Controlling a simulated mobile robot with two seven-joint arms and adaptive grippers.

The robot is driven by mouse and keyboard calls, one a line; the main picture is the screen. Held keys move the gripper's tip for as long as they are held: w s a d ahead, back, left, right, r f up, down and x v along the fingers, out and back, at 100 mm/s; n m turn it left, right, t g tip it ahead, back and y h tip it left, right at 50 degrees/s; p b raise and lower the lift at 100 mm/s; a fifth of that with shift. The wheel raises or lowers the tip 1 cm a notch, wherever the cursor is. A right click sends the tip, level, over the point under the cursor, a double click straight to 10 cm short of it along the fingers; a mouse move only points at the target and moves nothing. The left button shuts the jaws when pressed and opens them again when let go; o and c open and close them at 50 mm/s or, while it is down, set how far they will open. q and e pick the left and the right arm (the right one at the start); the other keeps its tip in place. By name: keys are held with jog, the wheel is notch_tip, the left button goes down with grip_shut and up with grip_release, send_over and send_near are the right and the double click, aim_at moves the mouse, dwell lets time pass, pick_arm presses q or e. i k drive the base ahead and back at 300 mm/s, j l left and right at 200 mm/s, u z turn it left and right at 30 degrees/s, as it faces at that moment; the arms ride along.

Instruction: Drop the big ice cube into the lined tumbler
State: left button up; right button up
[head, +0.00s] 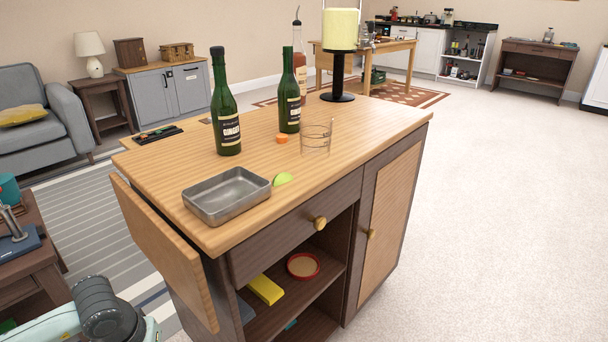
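A clear glass tumbler (316,140) stands upright on the wooden top of the bar cabinet (375,120), right of the middle. Its markings are too faint to make out for sure. A shallow grey metal tray (227,207) sits near the front left of the top; I see no ice cube in it. I cannot make out a big ice cube anywhere in this view. Part of my arm shows at the bottom left, but neither of my grippers is visible.
A drop leaf (165,255) hangs at the left. Open floor lies right.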

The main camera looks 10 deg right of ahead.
aim_at(314, 149)
jog(key=l+u, duration=0.2)
jog(key=u, duration=0.15)
jog(key=l+u, duration=0.7)
jog(key=l, duration=1.15)
jog(key=k+l+u, duration=0.1)
jog(key=l, duration=0.55)
jog(key=k+l, duration=0.1)
jog(key=l, duration=0.55)
